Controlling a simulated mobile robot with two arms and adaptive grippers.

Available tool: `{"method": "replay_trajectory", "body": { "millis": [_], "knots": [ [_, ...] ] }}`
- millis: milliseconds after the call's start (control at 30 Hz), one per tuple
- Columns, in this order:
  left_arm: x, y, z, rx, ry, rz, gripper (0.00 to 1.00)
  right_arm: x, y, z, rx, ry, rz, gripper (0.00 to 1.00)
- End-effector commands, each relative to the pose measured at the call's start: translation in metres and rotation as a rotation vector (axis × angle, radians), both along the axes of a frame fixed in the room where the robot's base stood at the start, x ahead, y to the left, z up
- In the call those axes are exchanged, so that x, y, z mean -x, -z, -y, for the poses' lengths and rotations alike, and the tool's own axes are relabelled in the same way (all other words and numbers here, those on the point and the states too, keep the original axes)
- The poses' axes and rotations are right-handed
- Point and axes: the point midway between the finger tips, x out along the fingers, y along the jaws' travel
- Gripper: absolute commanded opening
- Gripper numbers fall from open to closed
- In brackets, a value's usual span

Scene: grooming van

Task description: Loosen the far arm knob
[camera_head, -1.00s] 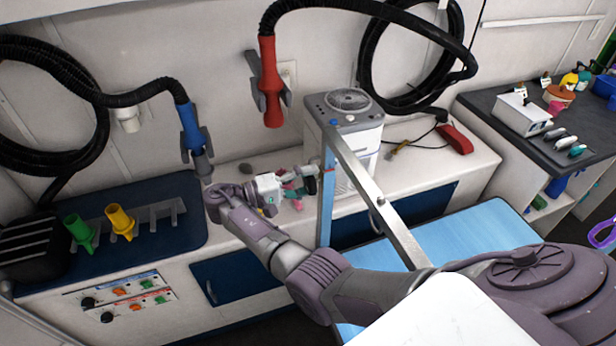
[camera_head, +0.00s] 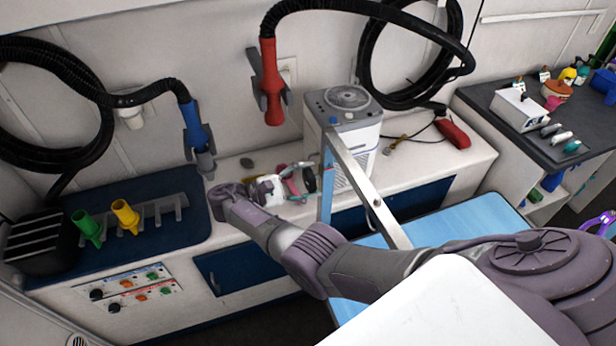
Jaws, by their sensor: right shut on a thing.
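The grooming arm has a blue upright post (camera_head: 326,196) and a silver bar (camera_head: 366,188) sloping from its top over the light blue table (camera_head: 458,221). A dark round knob (camera_head: 311,179) sits just left of the post. My right gripper (camera_head: 303,180) reaches it from the left and is shut on it, with reddish and grey finger parts around it. The fingers partly hide the knob, and its contact with the post is hard to make out. A small blue knob (camera_head: 333,121) tops the post. My left gripper is not in view.
A grey-white appliance (camera_head: 345,112) stands close behind the post. A red dryer nozzle (camera_head: 271,88) and a blue one (camera_head: 197,135) hang above the counter. Green and yellow nozzles (camera_head: 125,216) stand at left. A dark side counter (camera_head: 535,124) holds bottles and tools.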

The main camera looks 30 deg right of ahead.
Motion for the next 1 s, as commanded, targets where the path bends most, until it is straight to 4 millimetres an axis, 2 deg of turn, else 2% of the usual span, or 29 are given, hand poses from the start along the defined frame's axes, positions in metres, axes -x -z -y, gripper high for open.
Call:
{"method": "replay_trajectory", "body": {
  "millis": [667,700,833,1000],
  "knots": [
    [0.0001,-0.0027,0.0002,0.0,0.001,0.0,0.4,-0.0001,0.0002,0.0007,-0.013,-0.001,-0.059,0.31],
    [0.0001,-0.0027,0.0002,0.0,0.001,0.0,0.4,-0.0001,0.0002,0.0007,-0.013,-0.001,-0.059,0.71],
    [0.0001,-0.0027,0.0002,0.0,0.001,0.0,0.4,0.0,0.0002,0.0005,-0.014,0.0,-0.058,0.91],
    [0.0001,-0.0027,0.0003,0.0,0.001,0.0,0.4,0.0002,0.0003,0.0002,-0.014,0.0,-0.058,0.91]
  ]
}}
